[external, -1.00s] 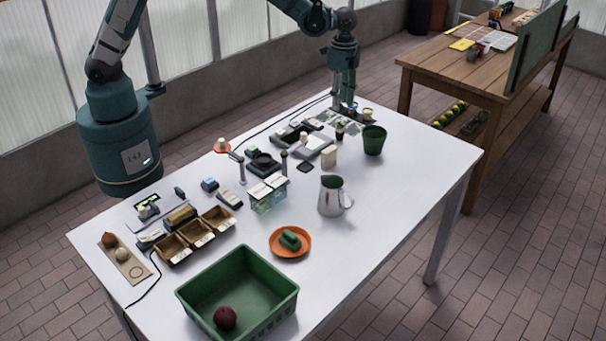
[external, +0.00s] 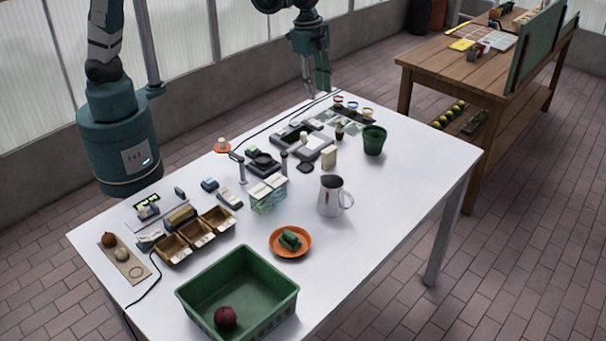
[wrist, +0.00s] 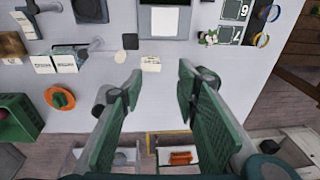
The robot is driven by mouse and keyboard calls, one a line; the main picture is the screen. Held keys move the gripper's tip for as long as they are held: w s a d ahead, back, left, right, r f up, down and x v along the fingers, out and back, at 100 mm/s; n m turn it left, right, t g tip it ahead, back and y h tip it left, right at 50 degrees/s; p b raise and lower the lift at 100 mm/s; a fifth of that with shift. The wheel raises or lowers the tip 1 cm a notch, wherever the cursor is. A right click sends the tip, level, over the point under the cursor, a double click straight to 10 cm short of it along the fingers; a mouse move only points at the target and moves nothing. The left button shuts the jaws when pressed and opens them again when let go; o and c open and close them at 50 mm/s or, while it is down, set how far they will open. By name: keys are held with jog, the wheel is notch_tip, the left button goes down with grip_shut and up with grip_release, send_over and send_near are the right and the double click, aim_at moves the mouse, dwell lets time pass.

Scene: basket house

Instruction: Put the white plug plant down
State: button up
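My gripper (wrist: 158,78) is open, with nothing between its two green fingers in the wrist view. In the external view my gripper (external: 322,88) is raised above the table's far edge, clear of the objects. A small dark plug with a pale top (external: 339,130), which may be the white plug plant, stands upright on the table near the numbered dark squares. A small white-and-green plant top (wrist: 208,38) shows in the wrist view beside these squares, beyond the right finger. Its base is too small to make out.
Coloured rings (external: 352,105) sit on a dark strip at the far edge. A green cup (external: 374,141), cream block (external: 328,157), metal pitcher (external: 331,195), orange plate (external: 276,247) and green crate (external: 190,293) stand around. The front right of the white table (external: 400,210) is clear.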

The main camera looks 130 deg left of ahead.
jog(key=s+d+r+t, duration=0.1)
jog(key=s+d+r, duration=0.1)
jog(key=d+r, duration=0.35)
jog(key=s+d+r, duration=0.1)
jog(key=d+r, duration=0.1)
jog(key=d, duration=0.7)
jog(key=s+d+t, duration=0.2)
jog(key=s+d, duration=0.8)
jog(key=d, duration=0.3)
jog(key=s+d+t, duration=0.2)
jog(key=s+d, duration=0.9)
jog(key=d, duration=0.3)
jog(key=shift+s+d+r+t+h, duration=0.15)
jog(key=shift+d+r+t+h, duration=0.1)
jog(key=shift+r+t+h, duration=0.2)
